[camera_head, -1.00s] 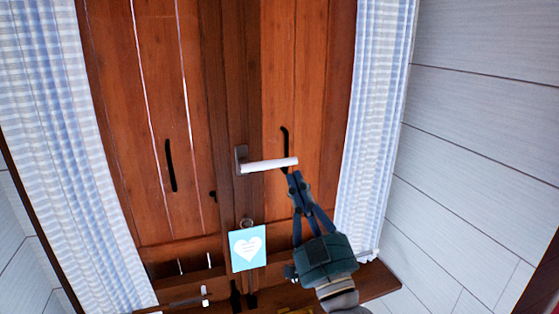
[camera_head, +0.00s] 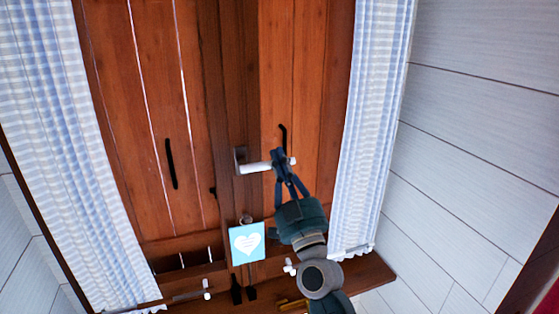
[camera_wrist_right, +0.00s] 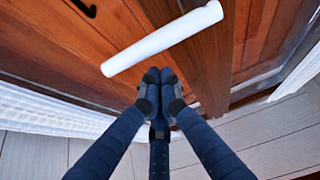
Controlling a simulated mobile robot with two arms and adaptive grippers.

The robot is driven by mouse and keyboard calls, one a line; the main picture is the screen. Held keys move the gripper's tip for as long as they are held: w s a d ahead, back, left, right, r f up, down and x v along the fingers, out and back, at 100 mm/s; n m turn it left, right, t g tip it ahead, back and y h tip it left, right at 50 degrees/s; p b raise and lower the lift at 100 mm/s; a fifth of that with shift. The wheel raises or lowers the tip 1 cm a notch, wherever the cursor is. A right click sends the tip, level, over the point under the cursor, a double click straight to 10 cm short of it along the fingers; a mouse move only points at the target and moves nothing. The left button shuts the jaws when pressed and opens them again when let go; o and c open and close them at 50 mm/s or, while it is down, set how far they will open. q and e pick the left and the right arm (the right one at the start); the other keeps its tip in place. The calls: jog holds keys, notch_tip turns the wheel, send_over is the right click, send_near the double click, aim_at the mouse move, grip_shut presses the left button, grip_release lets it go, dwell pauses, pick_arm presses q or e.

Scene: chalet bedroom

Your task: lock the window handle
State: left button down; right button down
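The window handle (camera_head: 253,168) is a white lever on a dark plate, sticking out level to the right from the brown wooden window. It also shows whole in the right wrist view (camera_wrist_right: 165,38). My right gripper (camera_head: 280,157) overlaps the lever near its free end in the head view. In the right wrist view its fingertips (camera_wrist_right: 160,80) are close together, just below the lever's edge in the picture, with nothing seen between them. I cannot tell whether they touch the lever. My left gripper is not in view.
Blue-and-white curtains hang left (camera_head: 62,150) and right (camera_head: 372,120) of the window. A light blue card with a white heart (camera_head: 247,242) stands below the handle. The wooden sill (camera_head: 362,276) holds small items near my right arm. A pale plank wall (camera_head: 480,130) is at the right.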

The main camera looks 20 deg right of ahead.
jog(key=shift+f, duration=0.45)
jog(key=shift+w, duration=0.1)
jog(key=shift+f, duration=0.1)
jog(key=shift+f+m+h, duration=0.2)
jog(key=shift+m+h, duration=0.4)
jog(key=shift+m, duration=0.1)
